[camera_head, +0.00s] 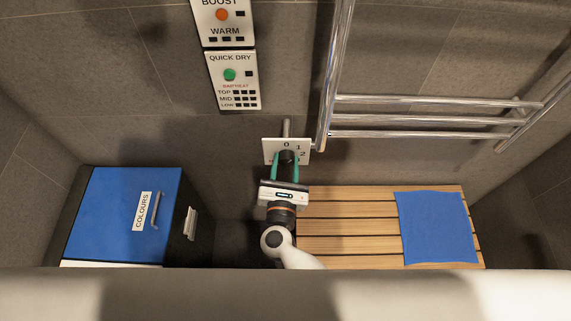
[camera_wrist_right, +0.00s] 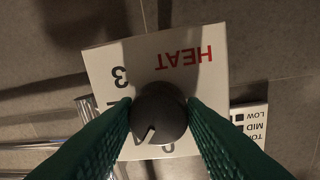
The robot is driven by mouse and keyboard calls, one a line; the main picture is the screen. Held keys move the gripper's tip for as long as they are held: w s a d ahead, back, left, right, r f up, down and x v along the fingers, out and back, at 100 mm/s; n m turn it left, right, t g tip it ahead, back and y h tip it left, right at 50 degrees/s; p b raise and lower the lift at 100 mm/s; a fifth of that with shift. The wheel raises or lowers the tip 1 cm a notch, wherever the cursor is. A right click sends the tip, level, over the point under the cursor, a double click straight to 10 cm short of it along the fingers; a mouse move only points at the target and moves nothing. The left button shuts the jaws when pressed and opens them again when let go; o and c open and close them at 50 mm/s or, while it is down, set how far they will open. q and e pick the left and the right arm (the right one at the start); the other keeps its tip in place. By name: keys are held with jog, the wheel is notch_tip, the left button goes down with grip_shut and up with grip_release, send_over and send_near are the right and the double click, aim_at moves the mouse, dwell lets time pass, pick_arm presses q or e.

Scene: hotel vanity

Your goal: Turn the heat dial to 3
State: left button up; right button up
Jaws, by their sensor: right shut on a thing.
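The heat dial is a dark round knob (camera_wrist_right: 158,112) on a white plate (camera_head: 302,145) on the wall; the plate's red HEAT and black 3 show upside down in the right wrist view (camera_wrist_right: 190,60). My right gripper (camera_head: 286,158) is shut on the knob, a green finger on each side. My left gripper is not in view.
A chrome towel rail (camera_head: 430,116) rises right of the dial, close to it. Below are a slatted wooden bench (camera_head: 345,225) with a blue cloth (camera_head: 437,228) and a blue-lidded COLOURS bin (camera_head: 115,210). A QUICK DRY panel (camera_head: 232,90) hangs up left.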

jog(key=m+b, duration=0.1)
jog(key=b, duration=0.1)
jog(key=m+b, duration=0.1)
jog(key=b, duration=0.1)
jog(key=shift+f+m, duration=0.3)
jog(key=shift+f, duration=0.1)
jog(key=shift+r+m+b, duration=0.2)
jog(key=shift+m+b, duration=0.4)
jog(key=shift+b, duration=0.05)
jog(key=shift+r, duration=0.25)
jog(key=o, duration=1)
jog(key=shift+s, duration=0.1)
